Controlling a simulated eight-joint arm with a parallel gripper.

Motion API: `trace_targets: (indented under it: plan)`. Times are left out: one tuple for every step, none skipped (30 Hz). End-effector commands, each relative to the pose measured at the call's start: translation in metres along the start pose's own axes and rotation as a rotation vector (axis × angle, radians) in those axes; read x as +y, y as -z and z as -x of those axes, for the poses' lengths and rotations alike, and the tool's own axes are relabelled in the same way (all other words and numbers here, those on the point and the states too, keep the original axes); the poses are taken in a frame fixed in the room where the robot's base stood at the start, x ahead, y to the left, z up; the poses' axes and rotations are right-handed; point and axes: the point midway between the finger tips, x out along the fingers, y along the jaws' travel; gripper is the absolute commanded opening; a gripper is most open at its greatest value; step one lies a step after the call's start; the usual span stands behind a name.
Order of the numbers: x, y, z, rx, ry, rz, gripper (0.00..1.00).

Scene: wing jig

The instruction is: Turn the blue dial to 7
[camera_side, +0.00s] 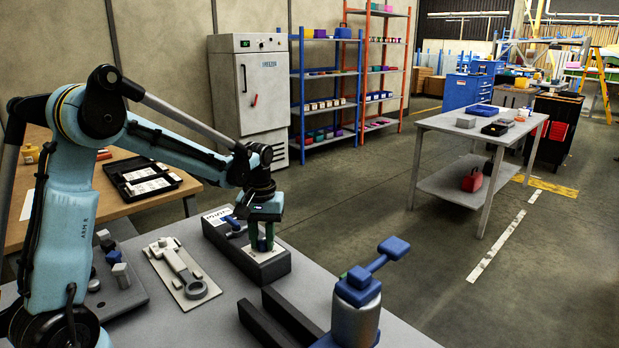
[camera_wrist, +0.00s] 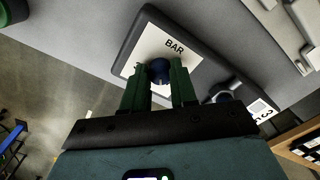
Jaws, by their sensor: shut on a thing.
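My gripper (camera_side: 262,242) reaches straight down onto the right part of a grey panel box (camera_side: 270,272) in the side view. In the wrist view its two green fingers (camera_wrist: 159,78) stand on either side of the blue dial (camera_wrist: 158,67) and are shut on it. The dial sits on a white plate marked BAR (camera_wrist: 175,45). In the side view the fingers mostly hide the dial. Its pointer and the scale numbers cannot be made out, so its setting cannot be told.
A blue-handled lever (camera_side: 231,222) stands left on the same box. A grey plate with a wrench-shaped part (camera_side: 185,273) lies to the left. Dark bars (camera_side: 280,318) and a grey cylinder with a blue top (camera_side: 357,305) stand in front.

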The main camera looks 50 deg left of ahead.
Motion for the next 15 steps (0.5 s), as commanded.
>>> trace_targets:
  plan:
    - [-0.0002,-0.0002,0.0008,-0.003,0.002,0.044,0.00]
    - [-0.0001,-0.0002,0.0008,-0.004,0.002,0.071,0.00]
    - [-0.0001,-0.0002,0.0008,-0.004,0.002,0.106,0.00]
    - [0.0000,-0.0002,0.0008,-0.005,0.002,0.132,0.00]
    - [0.0000,-0.0002,0.0008,-0.005,0.002,0.156,0.00]
    - [0.0000,-0.0002,0.0008,-0.006,0.002,0.188,0.00]
    - [0.0001,-0.0002,0.0008,-0.006,0.002,0.211,0.00]
    - [0.0001,-0.0001,0.0008,-0.007,0.002,0.234,0.00]
    - [0.0002,-0.0001,0.0008,-0.007,0.002,0.262,0.00]
    - [0.0002,-0.0001,0.0008,-0.007,0.002,0.282,0.00]
    - [0.0002,-0.0001,0.0008,-0.008,0.002,0.300,0.00]
    - [0.0003,-0.0001,0.0008,-0.008,0.001,0.324,0.00]
    - [0.0003,-0.0001,0.0008,-0.008,0.001,0.340,0.00]
    - [0.0003,0.0000,0.0008,-0.009,0.001,0.356,0.00]
    - [0.0003,0.0000,0.0008,-0.009,0.001,0.374,0.00]
